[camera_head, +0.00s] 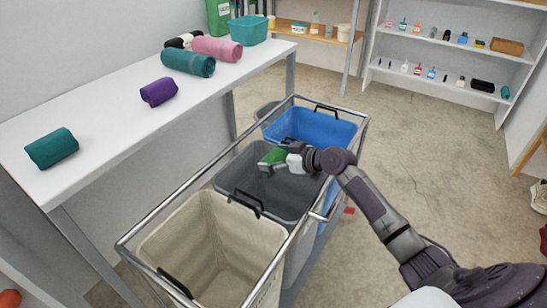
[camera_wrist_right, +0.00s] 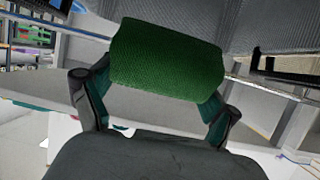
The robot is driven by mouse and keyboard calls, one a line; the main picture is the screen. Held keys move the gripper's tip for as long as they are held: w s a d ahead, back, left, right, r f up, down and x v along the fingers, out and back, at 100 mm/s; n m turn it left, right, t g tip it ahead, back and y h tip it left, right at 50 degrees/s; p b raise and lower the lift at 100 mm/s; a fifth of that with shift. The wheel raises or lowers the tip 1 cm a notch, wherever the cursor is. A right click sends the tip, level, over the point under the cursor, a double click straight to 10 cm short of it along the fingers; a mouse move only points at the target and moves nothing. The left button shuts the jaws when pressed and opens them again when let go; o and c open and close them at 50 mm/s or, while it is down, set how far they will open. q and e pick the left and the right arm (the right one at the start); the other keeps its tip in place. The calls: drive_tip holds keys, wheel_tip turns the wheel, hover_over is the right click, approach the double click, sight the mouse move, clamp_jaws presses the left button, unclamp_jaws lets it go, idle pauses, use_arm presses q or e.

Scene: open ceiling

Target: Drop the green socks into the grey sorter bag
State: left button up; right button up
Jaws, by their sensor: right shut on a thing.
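The green socks (camera_head: 273,158) are a rolled bright green bundle, held by my right gripper (camera_head: 270,163) over the grey sorter bag (camera_head: 250,182). In the right wrist view the green socks (camera_wrist_right: 168,58) fill the space between the two fingers of my right gripper (camera_wrist_right: 160,75), which is shut on them. The grey bag is the middle one in a metal-framed cart, open at the top. The socks appear above its opening; their exact height over it is hard to tell. My left gripper is not in view.
A beige bag (camera_head: 205,235) and a blue bag (camera_head: 310,128) flank the grey one in the metal frame (camera_head: 160,222). A white table (camera_head: 100,115) at left holds a teal roll (camera_head: 51,148), a purple roll (camera_head: 158,91) and other rolled cloths. Open floor lies at right.

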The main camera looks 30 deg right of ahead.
drive_tip(key=o, duration=0.8)
drive_tip(key=shift+o, duration=0.2)
drive_tip(key=v, duration=1.2)
drive_tip(key=shift+s, duration=0.1)
